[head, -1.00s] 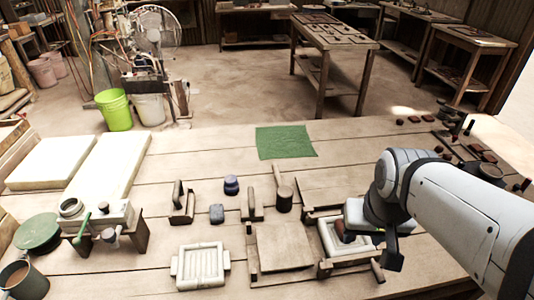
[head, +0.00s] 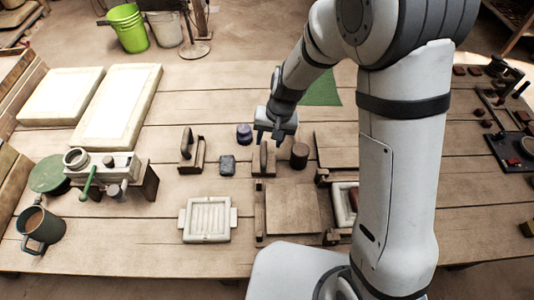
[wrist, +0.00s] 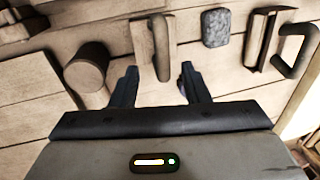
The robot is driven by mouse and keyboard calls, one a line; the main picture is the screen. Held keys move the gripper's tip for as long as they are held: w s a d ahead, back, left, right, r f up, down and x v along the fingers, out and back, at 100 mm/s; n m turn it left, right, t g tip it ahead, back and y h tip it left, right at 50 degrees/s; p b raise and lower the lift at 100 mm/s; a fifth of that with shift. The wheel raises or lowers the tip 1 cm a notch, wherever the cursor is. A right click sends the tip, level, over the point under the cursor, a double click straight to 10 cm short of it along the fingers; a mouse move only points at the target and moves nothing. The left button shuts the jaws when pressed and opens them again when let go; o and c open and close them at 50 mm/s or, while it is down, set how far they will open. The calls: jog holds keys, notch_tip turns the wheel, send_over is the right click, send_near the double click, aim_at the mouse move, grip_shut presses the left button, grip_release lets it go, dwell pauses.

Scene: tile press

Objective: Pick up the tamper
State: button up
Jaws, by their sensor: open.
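The tamper appears to be the wooden block with a raised bar handle (head: 264,168), standing on the table behind the press board. In the wrist view its handle (wrist: 160,48) lies ahead of and between my fingers, with its base (wrist: 142,42) just to the left. My gripper (head: 268,138) is open and empty, above and slightly behind the tamper in the head view. Its two fingers also show in the wrist view (wrist: 158,70). I see no contact between the fingers and the handle.
Close by are a wooden cylinder (head: 299,155), a dark grey block (head: 227,164), a purple-blue round pot (head: 244,134) and another handled tool (head: 187,158). A pale ribbed tray (head: 207,221) and the press board (head: 292,208) lie in front. My arm hides part of the right side.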

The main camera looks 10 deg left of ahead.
aim_at(264, 152)
jog(key=f, duration=0.2)
jog(key=a+f, duration=0.1)
jog(key=f, duration=0.4)
jog(key=shift+s+a+f, duration=0.15)
jog(key=shift+s+a, duration=0.1)
jog(key=shift+a, duration=0.15)
jog(key=shift+c, duration=0.2)
grip_shut()
